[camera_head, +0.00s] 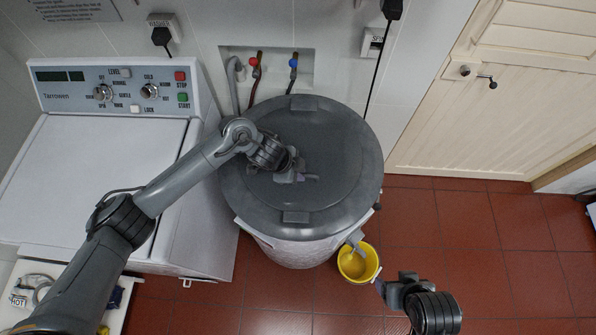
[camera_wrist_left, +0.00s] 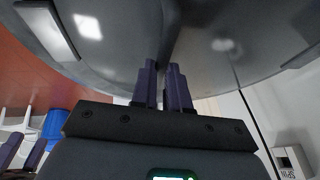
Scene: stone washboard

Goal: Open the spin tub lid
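The spin tub (camera_head: 290,248) is a round white drum with a wide dark grey lid (camera_head: 340,135) lying across its top. The lid looks flat on the tub. My left gripper (camera_head: 296,177) is at the middle of the lid, over its central handle (camera_head: 312,178). In the left wrist view the lid (camera_wrist_left: 120,60) fills the top, and the purple fingers (camera_wrist_left: 164,85) stand close together around a narrow dark strip that looks like the handle. My right gripper (camera_head: 382,288) is low, right of the tub and apart from it; its fingers show spread at the wrist view's left edge.
A white washing machine (camera_head: 105,180) with a control panel stands left, against the tub. A yellow bucket (camera_head: 358,264) is on the red tiled floor, between tub and right gripper. Taps (camera_head: 293,62) and hoses are behind the lid. Floor at the right is clear.

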